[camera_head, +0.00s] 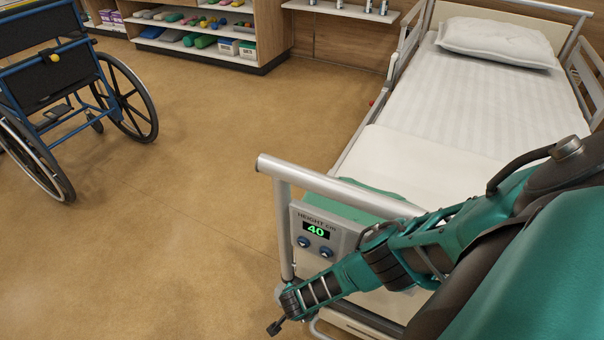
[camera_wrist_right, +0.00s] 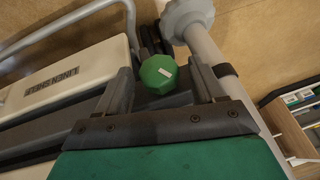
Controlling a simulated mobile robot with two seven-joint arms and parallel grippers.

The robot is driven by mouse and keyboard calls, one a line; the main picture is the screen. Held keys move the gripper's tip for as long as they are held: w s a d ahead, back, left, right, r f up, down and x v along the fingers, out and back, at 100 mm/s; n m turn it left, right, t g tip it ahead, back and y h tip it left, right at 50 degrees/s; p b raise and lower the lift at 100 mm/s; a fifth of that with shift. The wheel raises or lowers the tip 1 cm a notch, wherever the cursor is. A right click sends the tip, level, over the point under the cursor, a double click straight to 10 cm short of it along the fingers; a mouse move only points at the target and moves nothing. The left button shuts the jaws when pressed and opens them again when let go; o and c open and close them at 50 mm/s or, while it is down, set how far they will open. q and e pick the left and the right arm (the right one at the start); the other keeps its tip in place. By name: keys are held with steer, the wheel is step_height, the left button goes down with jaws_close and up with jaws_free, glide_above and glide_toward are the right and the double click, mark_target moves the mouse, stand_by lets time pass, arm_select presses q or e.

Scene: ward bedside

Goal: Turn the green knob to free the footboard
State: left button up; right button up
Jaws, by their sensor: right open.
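The green knob (camera_wrist_right: 158,74), faceted with a white mark on its face, shows in the right wrist view. It sits between the two dark fingers of my right gripper (camera_wrist_right: 161,55), which are apart, with gaps visible on both sides of the knob. I cannot tell contact. In the head view my right arm reaches across the bed's foot end to the lower left, and the knob cannot be made out there. The footboard rail (camera_head: 335,187) spans the foot end, partly hidden by my arm. My left gripper is not in view.
A height panel (camera_head: 319,232) reading 40 hangs by the rail. A pale panel marked LINEN SHELF (camera_wrist_right: 65,85) and a post with a round grey fitting (camera_wrist_right: 187,18) flank the knob. A wheelchair (camera_head: 70,90) stands left; floor between is clear.

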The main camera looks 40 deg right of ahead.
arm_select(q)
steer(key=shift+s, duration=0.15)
arm_select(e)
steer(key=shift+c, duration=0.3)
steer(key=c, duration=1)
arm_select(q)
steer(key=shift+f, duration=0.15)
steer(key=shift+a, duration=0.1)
